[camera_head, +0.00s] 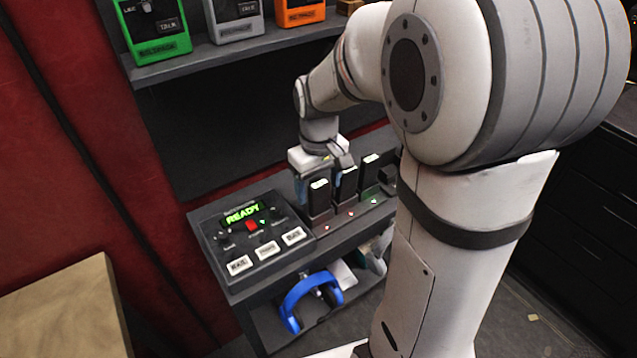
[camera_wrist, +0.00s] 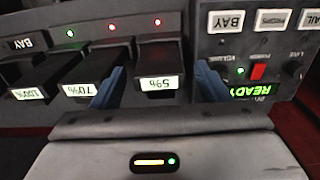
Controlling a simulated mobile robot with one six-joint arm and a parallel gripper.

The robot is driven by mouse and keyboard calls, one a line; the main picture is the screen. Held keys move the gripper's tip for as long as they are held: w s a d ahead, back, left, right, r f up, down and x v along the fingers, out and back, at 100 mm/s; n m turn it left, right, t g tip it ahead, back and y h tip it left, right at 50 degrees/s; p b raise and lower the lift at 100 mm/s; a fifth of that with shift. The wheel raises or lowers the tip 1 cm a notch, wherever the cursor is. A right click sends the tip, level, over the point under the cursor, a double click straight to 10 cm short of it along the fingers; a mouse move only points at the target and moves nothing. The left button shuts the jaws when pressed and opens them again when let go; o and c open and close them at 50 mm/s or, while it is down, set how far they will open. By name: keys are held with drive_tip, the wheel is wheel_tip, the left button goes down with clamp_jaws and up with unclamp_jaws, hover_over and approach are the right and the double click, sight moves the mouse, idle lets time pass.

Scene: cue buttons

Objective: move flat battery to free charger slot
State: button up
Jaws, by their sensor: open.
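Three dark upright batteries stand in a charger row. In the wrist view the right battery (camera_wrist: 158,62) has a label that seems to read 59%, with a red light behind it. The middle battery (camera_wrist: 88,70) seems to read 70%, also with a red light. The left battery (camera_wrist: 40,82) seems to read 100%, with a green light. My gripper (camera_wrist: 160,82) is open, its blue fingers on either side of the right battery, in the gaps beside it. In the head view my gripper (camera_head: 317,172) is over the row's left end. Contact with the battery cannot be told.
A control panel (camera_head: 255,245) reading READY stands left of the batteries. Blue headphones (camera_head: 308,298) lie on the shelf below. An upper shelf (camera_head: 235,53) holds green, grey and orange units. A BAY label (camera_wrist: 27,43) shows at the far left of the wrist view.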

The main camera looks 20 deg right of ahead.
wheel_tip(320, 180, up, 8)
drive_tip(key=shift+f, duration=0.1)
drive_tip(key=s+f+m+t, duration=0.2)
drive_tip(key=s+m, duration=0.1)
drive_tip(key=s, duration=1.1)
drive_tip(key=shift+f+m+t, duration=0.3)
drive_tip(key=shift+f+t, duration=0.05)
drive_tip(key=shift+t, duration=0.05)
drive_tip(key=shift+d, duration=0.1)
